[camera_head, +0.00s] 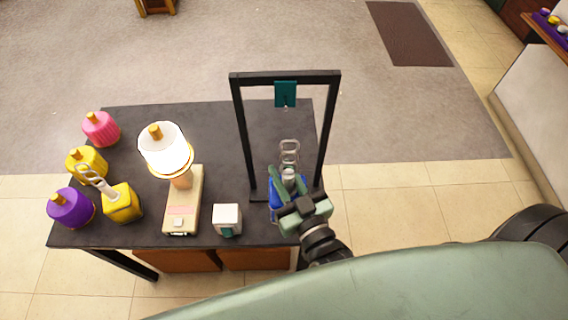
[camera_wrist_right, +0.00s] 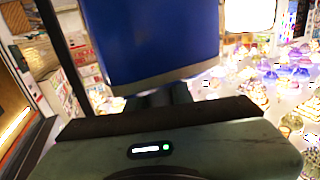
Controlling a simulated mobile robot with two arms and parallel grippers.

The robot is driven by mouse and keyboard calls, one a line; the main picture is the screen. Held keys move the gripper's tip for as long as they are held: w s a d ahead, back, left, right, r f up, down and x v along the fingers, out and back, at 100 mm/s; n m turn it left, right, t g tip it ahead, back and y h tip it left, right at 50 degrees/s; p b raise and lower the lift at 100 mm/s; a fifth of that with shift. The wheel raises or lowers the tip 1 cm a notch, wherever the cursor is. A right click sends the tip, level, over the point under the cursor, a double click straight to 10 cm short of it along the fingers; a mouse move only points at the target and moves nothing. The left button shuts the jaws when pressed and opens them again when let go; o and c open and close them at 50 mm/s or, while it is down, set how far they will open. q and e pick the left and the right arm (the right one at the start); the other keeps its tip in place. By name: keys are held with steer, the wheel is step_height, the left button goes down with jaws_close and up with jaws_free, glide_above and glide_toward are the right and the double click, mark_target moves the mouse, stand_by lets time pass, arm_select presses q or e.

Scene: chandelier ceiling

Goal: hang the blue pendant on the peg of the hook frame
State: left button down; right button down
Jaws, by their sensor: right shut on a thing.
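The blue pendant (camera_head: 275,200) is at the right end of the dark table, partly hidden behind my right gripper (camera_head: 288,180). Its grey metal loop (camera_head: 289,150) sticks up above the fingers. My right gripper is shut on the pendant. In the right wrist view the pendant's blue body (camera_wrist_right: 150,40) with its grey rim fills the top middle, in front of the fingers (camera_wrist_right: 165,95). The black hook frame (camera_head: 322,140) stands upright around this spot. A teal plate (camera_head: 285,92) hangs at its top bar, with a small peg at its lower edge. My left gripper is not in view.
A lit white lamp (camera_head: 165,150) on a beige base (camera_head: 182,215) and a white cube (camera_head: 227,219) stand left of the frame. Pink (camera_head: 101,129), yellow (camera_head: 122,203) and purple (camera_head: 70,207) pendants are at the table's left end. The table (camera_head: 215,130) is clear behind the lamp.

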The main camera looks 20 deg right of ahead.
steer(key=shift+w, duration=0.6)
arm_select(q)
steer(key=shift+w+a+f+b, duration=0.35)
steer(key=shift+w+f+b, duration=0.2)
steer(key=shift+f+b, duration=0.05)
arm_select(e)
steer(key=shift+w+d, duration=0.3)
steer(key=shift+w, duration=0.65)
steer(key=shift+w+d, duration=0.3)
steer(key=shift+w, duration=0.6)
steer(key=shift+w+d, duration=0.3)
steer(key=shift+w, duration=0.65)
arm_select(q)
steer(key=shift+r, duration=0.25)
arm_select(e)
steer(key=shift+w, duration=0.2)
steer(key=shift+w+d, duration=0.15)
steer(key=shift+w, duration=0.1)
arm_select(q)
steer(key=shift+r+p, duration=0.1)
steer(key=shift+p, duration=0.2)
arm_select(e)
steer(key=shift+w+d, duration=0.25)
steer(key=shift+w, duration=0.8)
